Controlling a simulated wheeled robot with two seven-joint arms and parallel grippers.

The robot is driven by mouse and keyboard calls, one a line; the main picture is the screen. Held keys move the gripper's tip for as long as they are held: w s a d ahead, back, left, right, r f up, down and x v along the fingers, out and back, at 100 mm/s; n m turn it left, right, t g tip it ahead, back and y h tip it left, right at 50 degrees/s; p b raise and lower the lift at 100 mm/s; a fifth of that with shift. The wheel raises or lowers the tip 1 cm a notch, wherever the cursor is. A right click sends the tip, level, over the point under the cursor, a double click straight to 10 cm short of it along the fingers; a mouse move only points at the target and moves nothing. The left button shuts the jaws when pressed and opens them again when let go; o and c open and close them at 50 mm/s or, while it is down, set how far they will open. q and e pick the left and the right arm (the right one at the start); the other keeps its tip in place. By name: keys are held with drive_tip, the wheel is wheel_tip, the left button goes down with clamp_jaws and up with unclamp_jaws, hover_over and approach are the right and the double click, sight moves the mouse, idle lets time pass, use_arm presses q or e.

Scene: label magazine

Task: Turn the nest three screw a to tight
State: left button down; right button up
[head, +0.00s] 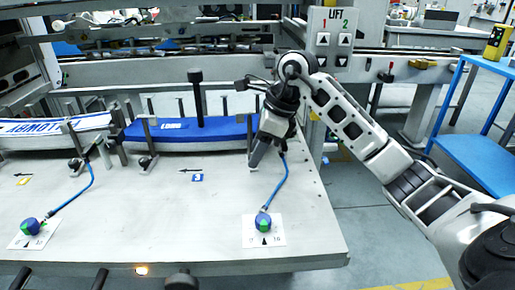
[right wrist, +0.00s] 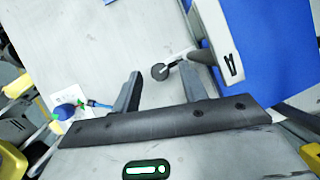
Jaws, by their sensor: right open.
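My right gripper (head: 258,158) is over the right end of the nest marked 3, beside the blue label stack (head: 185,130). In the right wrist view my right gripper (right wrist: 160,75) is open, its two fingers apart. A small black screw knob (right wrist: 159,71) on a thin metal stem shows in the gap near the fingertips, not gripped. In the head view this knob is hidden by the gripper. Another black screw knob (head: 146,162) stands at the stack's left end. I cannot tell which screw is a. My left gripper is not in view.
A blue-green sensor knob (head: 264,222) on a white card has a blue cable rising toward my gripper. A similar one (head: 31,226) sits at the left. A black post (head: 196,95) rises behind the blue stack. The plate (head: 150,215) in front is mostly clear.

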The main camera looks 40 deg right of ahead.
clamp_jaws()
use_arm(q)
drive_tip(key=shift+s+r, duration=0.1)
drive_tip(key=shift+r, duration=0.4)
use_arm(e)
drive_tip(key=shift+m, duration=0.8)
drive_tip(key=shift+h, duration=0.3)
unclamp_jaws()
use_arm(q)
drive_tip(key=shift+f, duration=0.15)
use_arm(e)
drive_tip(key=shift+s+d+r, duration=0.15)
drive_tip(key=shift+r, duration=0.35)
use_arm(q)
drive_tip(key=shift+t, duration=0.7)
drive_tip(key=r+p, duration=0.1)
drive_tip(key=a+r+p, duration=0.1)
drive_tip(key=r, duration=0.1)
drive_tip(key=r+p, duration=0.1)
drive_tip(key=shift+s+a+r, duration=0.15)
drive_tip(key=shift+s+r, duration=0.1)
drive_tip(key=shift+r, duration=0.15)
use_arm(e)
drive_tip(key=v, duration=1.5)
drive_tip(key=shift+s, duration=0.25)
